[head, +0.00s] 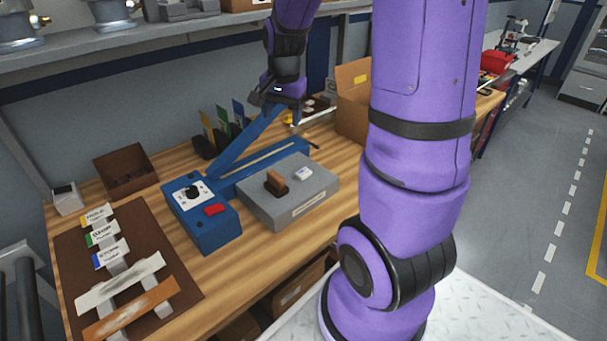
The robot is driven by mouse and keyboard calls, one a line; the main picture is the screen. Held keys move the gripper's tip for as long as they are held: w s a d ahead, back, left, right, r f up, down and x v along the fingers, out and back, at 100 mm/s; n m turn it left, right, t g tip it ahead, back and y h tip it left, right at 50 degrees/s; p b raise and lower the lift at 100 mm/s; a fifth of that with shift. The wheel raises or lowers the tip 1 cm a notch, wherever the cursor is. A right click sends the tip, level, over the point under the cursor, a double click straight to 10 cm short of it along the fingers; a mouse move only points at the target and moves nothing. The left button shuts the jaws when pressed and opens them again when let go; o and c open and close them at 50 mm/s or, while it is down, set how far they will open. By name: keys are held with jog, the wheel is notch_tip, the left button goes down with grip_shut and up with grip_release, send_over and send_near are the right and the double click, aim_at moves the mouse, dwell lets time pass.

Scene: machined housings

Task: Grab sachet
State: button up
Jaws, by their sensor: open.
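My gripper (276,104) hangs at the back of the bench, over the raised end of the blue sealer arm. Its jaws are dark, small and seen from far off. They look open, and I see nothing between them. No thing is clearly marked as the sachet. A white strip-like piece (120,283) and an orange-brown one (132,309) lie across the brown mat at the lower left.
The blue sealer (201,213) with a knob and red switch stands mid-bench. A brown tray (125,170), an open cardboard box (353,100) and upright coloured cards (222,127) stand behind. The brown mat (75,250) holds labelled tags. My arm hides the bench's right part.

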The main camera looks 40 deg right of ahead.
jog(key=w+d+f+m+g, duration=0.1)
jog(key=w+d+f+m, duration=0.1)
jog(key=d+f+m, duration=0.55)
jog(key=n, duration=0.3)
send_over(303, 172)
jog(key=shift+m+g, duration=0.25)
jog(key=shift+g, duration=0.05)
notch_tip(303, 172, down, 9)
jog(key=shift+a+r, duration=0.15)
jog(key=shift+d+f, duration=0.2)
jog(key=shift+f, duration=3.05)
jog(key=c, duration=1)
jog(key=shift+r, duration=0.15)
